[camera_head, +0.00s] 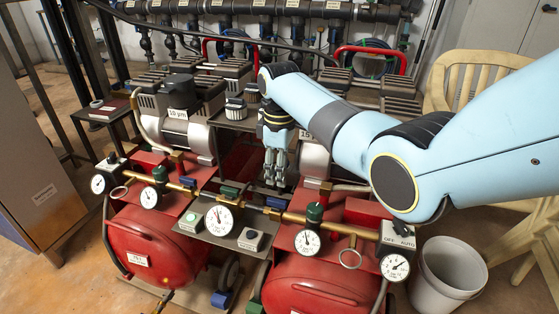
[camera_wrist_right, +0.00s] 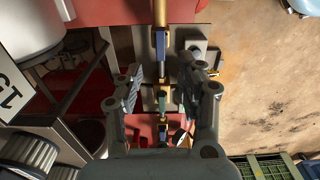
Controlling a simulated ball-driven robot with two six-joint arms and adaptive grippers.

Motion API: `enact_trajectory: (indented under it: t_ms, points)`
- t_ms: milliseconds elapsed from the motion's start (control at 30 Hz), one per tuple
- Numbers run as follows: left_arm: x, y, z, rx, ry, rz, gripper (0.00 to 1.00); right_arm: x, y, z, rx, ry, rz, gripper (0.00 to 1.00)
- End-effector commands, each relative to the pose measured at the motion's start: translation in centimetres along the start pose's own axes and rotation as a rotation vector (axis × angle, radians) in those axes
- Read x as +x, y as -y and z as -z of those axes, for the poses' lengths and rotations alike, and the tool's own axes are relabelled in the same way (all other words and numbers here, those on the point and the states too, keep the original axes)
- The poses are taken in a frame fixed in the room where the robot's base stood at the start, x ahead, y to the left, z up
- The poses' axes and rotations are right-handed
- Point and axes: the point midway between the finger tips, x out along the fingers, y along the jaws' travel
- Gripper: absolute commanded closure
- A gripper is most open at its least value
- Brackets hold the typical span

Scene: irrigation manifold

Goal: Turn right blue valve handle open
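The right blue valve handle (camera_head: 277,203) sits on the brass pipe (camera_head: 252,207) to the right of the large centre gauge (camera_head: 219,220). My right gripper (camera_head: 275,180) points down just behind and above this handle, apart from it as far as I can see. In the right wrist view the fingers of my right gripper (camera_wrist_right: 162,75) are spread, with nothing held between them. A blue handle (camera_wrist_right: 161,45) lies along the pipe just beyond the fingertips; I cannot tell for sure which one it is. My left gripper is out of view.
Another blue handle (camera_head: 188,182) is on the left part of the pipe. Green-capped regulators (camera_head: 314,212) and gauges (camera_head: 308,243) stand close by. Red tanks (camera_head: 150,245) lie below. A white bucket (camera_head: 450,270) stands at the right.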

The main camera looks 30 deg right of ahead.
Motion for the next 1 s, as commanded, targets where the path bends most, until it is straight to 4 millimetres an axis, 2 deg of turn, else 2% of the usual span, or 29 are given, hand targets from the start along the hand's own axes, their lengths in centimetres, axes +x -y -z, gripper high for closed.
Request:
enact_trajectory:
  t_ms: [133,367,833,933,1000]
  points:
    - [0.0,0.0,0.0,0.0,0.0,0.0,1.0,-2.0,0.0,0.0,0.0,0.0,0.0,0.62]
    - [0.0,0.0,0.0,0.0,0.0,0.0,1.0,-2.9,0.0,-0.1,0.0,0.002,0.002,0.62]
    - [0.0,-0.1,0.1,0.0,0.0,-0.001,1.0,-2.6,0.2,-0.3,0.005,0.002,0.0,0.62]
    - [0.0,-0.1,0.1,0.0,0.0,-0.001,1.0,-1.4,1.2,-1.5,0.037,0.001,-0.012,0.62]
    - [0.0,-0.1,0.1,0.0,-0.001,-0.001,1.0,-0.1,2.5,-3.1,0.079,-0.004,-0.03,0.62]
